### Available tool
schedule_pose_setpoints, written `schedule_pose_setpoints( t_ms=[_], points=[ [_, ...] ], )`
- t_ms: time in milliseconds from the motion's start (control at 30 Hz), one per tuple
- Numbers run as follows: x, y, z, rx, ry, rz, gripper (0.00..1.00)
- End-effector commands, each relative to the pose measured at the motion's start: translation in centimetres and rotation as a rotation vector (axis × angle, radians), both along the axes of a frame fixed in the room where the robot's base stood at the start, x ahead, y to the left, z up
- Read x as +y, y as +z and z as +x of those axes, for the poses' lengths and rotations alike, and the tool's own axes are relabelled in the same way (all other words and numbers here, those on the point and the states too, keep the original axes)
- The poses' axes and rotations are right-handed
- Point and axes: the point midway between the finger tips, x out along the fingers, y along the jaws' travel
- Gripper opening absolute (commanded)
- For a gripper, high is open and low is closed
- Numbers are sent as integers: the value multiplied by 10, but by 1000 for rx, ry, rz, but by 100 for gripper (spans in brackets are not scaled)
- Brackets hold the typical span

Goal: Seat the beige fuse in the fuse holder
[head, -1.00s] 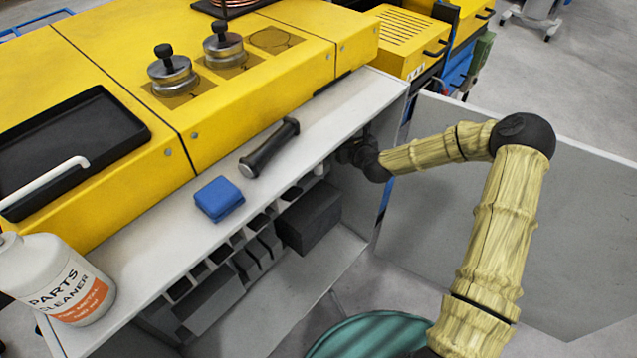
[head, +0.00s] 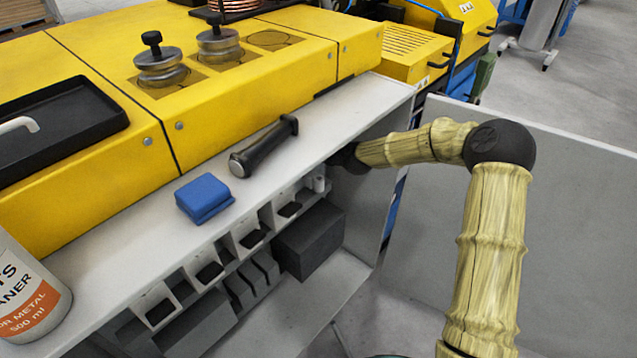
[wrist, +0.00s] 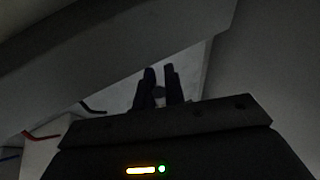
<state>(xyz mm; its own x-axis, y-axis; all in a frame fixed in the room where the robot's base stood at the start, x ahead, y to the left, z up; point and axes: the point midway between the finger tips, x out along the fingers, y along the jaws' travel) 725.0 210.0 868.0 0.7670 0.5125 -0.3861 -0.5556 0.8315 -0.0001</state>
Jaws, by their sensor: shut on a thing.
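My gripper (wrist: 160,90) shows in the dark wrist view with its two black fingers close together. They are shut on a small, dim, roundish thing (wrist: 160,92), which I take to be the beige fuse; its colour cannot be read there. In the head view my wrist goes in under the right end of the grey bench top, and the fingers are hidden. I cannot make out the fuse holder for certain in either view.
The grey bench top (head: 120,262) overhangs my gripper. On it are a black-handled tool (head: 262,148), a blue cloth (head: 204,197) and a cleaner bottle (head: 25,300). A dark box (head: 310,240) sits below. Red and blue wires (wrist: 92,108) lie left of the fingers.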

Motion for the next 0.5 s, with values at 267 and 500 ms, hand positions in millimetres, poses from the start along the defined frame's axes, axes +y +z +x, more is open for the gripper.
schedule_pose_setpoints(
  t_ms=[267,500],
  points=[
    [0,-50,-1,3,1,0,0],
    [0,-57,0,1,0,-1,0]
  ],
)
